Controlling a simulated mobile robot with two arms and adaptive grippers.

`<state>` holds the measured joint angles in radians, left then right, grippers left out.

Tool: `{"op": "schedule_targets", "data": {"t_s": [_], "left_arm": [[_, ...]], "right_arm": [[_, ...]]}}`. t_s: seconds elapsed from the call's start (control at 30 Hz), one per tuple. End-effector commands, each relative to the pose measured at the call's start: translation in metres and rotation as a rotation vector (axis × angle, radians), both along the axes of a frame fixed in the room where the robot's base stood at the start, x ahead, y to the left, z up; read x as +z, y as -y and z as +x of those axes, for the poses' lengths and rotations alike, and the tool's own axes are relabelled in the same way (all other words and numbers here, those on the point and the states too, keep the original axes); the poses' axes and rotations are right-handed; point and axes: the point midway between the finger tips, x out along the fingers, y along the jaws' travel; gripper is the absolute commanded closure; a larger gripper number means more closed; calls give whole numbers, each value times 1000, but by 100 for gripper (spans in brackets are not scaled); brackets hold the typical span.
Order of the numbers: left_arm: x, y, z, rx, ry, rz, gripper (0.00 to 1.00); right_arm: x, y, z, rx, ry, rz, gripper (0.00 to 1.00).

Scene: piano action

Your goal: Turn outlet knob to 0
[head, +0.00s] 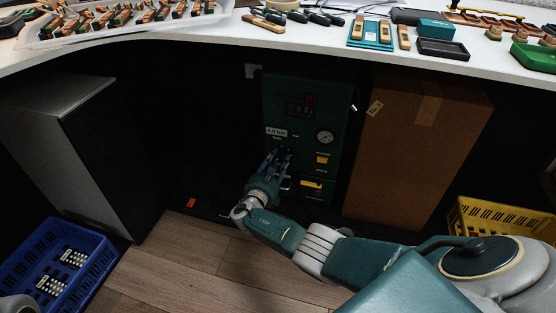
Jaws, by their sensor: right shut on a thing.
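A green unit (335,107) stands under the white worktop, with a dark display, a white label (276,132) that seems to read 4.0 bar, and a round gauge (325,137). My right gripper (281,152) reaches up to the unit's front just below the label. Its fingers are shut on the outlet knob, which is dark and mostly hidden between them. The knob's pointer and scale cannot be made out. My left gripper is not in view.
A cardboard box (415,150) stands close to the unit's right. A grey cabinet (95,145) and blue crate (85,265) are at left, a yellow crate (490,225) at right. The worktop (230,35) overhangs above. Wooden floor (190,255) is clear in front.

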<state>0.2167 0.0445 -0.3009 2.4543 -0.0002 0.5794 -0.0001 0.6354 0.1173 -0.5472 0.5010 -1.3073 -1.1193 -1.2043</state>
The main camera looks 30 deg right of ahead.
Motion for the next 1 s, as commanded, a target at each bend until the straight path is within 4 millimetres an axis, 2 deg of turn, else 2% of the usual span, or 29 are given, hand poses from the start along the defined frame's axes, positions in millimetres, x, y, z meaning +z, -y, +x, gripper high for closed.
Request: {"op": "schedule_targets", "data": {"t_s": [0.6, 0.63, 0.7, 0.73, 1.0], "left_arm": [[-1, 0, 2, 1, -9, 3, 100], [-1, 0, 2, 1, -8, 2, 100], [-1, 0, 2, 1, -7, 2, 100], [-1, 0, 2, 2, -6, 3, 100], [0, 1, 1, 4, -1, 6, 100]], "right_arm": [[-4, -2, 0, 5, -40, -25, 93], [-4, -2, 0, 5, -40, -25, 65], [-4, -2, 0, 5, -39, -24, 51], [-3, -2, 0, 4, -38, -25, 48], [-2, -1, -1, 1, -35, -27, 48]]}}
